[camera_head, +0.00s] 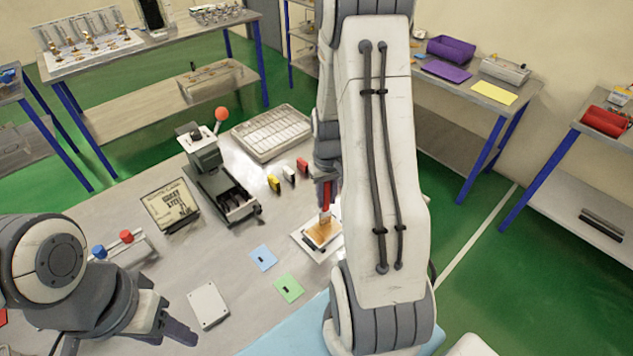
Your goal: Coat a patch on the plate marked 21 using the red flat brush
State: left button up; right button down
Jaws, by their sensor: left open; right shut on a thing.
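My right gripper (325,184) is shut on the red flat brush (326,196) and holds it upright, bristle end down, over a white plate (306,243). An orange-brown patch shows on this plate just below the brush. I cannot tell whether the bristles touch it, and I cannot read a number on the plate. My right arm hides its right side. Another pale grey plate (208,306) lies nearer the front with no readable mark. My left gripper (176,338) is open and empty at the lower left, near the table's front.
A blue card (263,257) and a green card (289,288) lie between the plates. A grey press with a red knob (222,114), a sign (171,205), a compartment tray (271,133) and small coloured blocks (273,184) stand behind. The table's left middle is partly clear.

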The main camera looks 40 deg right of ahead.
jog(key=a+r+p, duration=0.3)
jog(key=r+p, duration=0.3)
jog(key=r, duration=0.2)
jog(key=shift+s+a+p, duration=0.15)
jog(key=shift+a+p, duration=0.2)
dwell(0.7)
